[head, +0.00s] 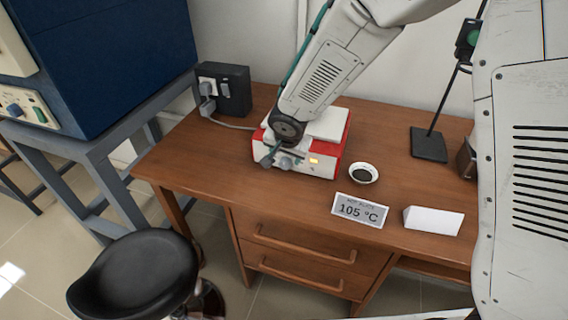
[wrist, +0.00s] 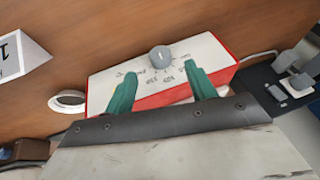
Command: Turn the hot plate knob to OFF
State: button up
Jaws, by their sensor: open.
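The hot plate (head: 328,128) is a red and white box on the wooden desk, with a small lit display on its front. Its grey round knob (wrist: 160,57) shows in the wrist view on the white front panel, with printed marks around it. My gripper (wrist: 158,88) has two green fingers, spread wide and empty. The knob lies beyond the fingertips and roughly midway between them in the wrist view; I cannot tell the distance. In the head view my arm hides part of the hot plate, and the gripper (head: 272,154) is at its front left.
A sign reading 105 °C (head: 361,209), a small round dish (head: 363,173) and a white folded card (head: 433,220) are on the desk (head: 205,150). A dark socket box (head: 233,90) with plugs stands at the back left. A black stool (head: 135,275) stands in front.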

aim_at(284, 164)
jog(key=x, duration=0.7)
jog(key=shift+f, duration=0.1)
jog(key=c, duration=1)
